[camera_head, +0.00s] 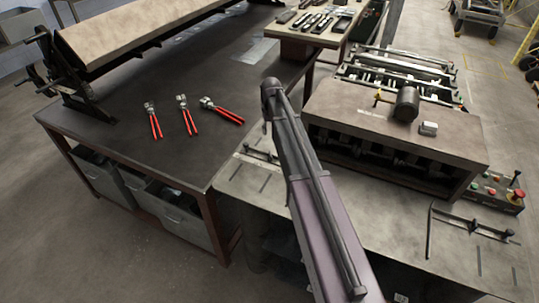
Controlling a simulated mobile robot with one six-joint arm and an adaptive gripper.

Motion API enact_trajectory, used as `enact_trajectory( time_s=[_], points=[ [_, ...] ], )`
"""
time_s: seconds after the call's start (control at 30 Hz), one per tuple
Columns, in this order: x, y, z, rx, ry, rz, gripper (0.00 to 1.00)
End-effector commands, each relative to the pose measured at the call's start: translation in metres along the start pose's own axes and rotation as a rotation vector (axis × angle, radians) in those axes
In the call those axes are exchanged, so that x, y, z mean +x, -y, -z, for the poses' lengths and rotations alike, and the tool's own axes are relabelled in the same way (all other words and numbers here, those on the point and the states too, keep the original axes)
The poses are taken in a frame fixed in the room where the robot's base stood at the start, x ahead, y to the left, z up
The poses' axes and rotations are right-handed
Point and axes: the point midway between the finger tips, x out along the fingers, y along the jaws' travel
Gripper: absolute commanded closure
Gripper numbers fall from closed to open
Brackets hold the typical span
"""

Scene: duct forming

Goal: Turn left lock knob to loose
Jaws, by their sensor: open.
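A forming machine (400,130) with a brown top cover stands at the right. On its front table (390,215), a dark guide bar with small upright fittings (262,157) lies at the left end, partly behind my arm. A similar bar (475,225) lies at the right end. The left lock knob is too small to make out surely; it may be among the left fittings. My arm rises from the bottom to the middle, crossing in front of the table. My gripper is not visible in this view.
A dark workbench (140,150) at the left holds several red-handled tools (188,115) and a bending brake (140,30). A dark mallet (405,103) and a small pale block (428,129) lie on the cover. A control box with buttons (497,192) is at the right.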

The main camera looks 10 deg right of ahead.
Motion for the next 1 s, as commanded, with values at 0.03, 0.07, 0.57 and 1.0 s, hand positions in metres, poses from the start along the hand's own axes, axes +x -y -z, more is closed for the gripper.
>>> enact_trajectory(
  time_s=[0.03, 0.07, 0.57, 1.0],
  points=[
    [0.002, 0.0, 0.0, 0.0, 0.0, 0.0, 0.5],
    [0.003, 0.0, 0.0, 0.0, 0.0, 0.0, 0.5],
    [0.037, 0.002, 0.0, -0.002, 0.0, 0.0, 0.5],
    [0.071, 0.002, 0.0, -0.003, 0.0, 0.0, 0.5]
  ],
)
